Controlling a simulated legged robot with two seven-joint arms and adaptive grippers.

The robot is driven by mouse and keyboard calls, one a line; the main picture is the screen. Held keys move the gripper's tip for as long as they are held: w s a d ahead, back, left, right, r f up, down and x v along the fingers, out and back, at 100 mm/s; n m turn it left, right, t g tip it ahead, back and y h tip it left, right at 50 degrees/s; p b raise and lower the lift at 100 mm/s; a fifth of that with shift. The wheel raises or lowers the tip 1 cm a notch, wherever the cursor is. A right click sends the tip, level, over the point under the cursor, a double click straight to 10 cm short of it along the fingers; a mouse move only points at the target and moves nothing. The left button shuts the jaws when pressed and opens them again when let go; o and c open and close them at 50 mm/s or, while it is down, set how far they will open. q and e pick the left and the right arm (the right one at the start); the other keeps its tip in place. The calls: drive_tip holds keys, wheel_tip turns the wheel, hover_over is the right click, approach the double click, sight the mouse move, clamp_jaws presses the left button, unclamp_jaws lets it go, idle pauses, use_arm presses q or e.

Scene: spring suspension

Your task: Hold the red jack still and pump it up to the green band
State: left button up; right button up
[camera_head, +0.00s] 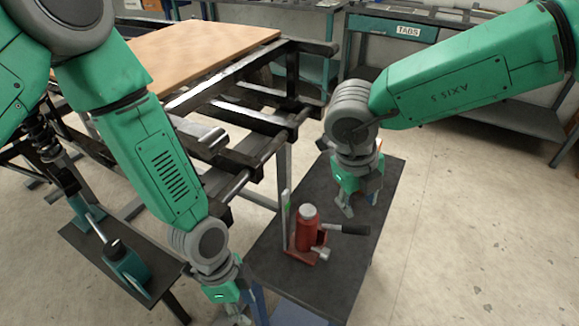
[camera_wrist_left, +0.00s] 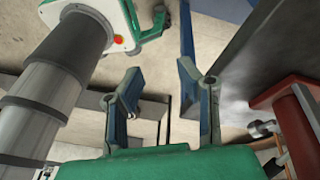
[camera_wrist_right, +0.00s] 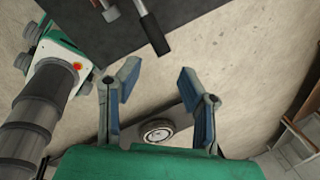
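The red jack (camera_head: 306,236) stands upright on a dark-topped stand. A thin upright gauge (camera_head: 286,222) with a green band (camera_head: 286,199) rises at its left side. Its dark-gripped lever (camera_head: 348,229) points right. My left gripper (camera_head: 240,320) is left of and below the jack in the head view, partly cut off by the frame edge; in the left wrist view (camera_wrist_left: 159,74) it is open and empty, with the jack (camera_wrist_left: 292,130) at the right edge. My right gripper (camera_wrist_right: 158,72) is open and empty; the lever (camera_wrist_right: 153,34) shows beyond its fingers.
The stand's dark top (camera_head: 335,270) is small, with bare room around the jack. A dark metal frame with a wooden board (camera_head: 205,50) stands behind left. A teal device (camera_head: 126,264) sits on a dark shelf at left. Benches line the back wall.

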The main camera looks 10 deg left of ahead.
use_arm(q)
drive_tip(key=w+d+r+m, duration=0.5)
drive_tip(key=w+r+m, duration=0.55)
drive_tip(key=m, duration=0.25)
wheel_tip(320, 180, up, 13)
drive_tip(key=m+t+y, duration=0.2)
drive_tip(key=m+y, duration=0.1)
drive_tip(key=m, duration=0.7)
hover_over(284, 192)
drive_tip(key=shift+d+r, duration=0.1)
drive_tip(key=shift+d, duration=0.15)
drive_tip(key=shift+a, duration=0.2)
wheel_tip(284, 192, down, 14)
drive_tip(key=shift+a+r, duration=0.2)
use_arm(e)
drive_tip(key=shift+a, duration=0.45)
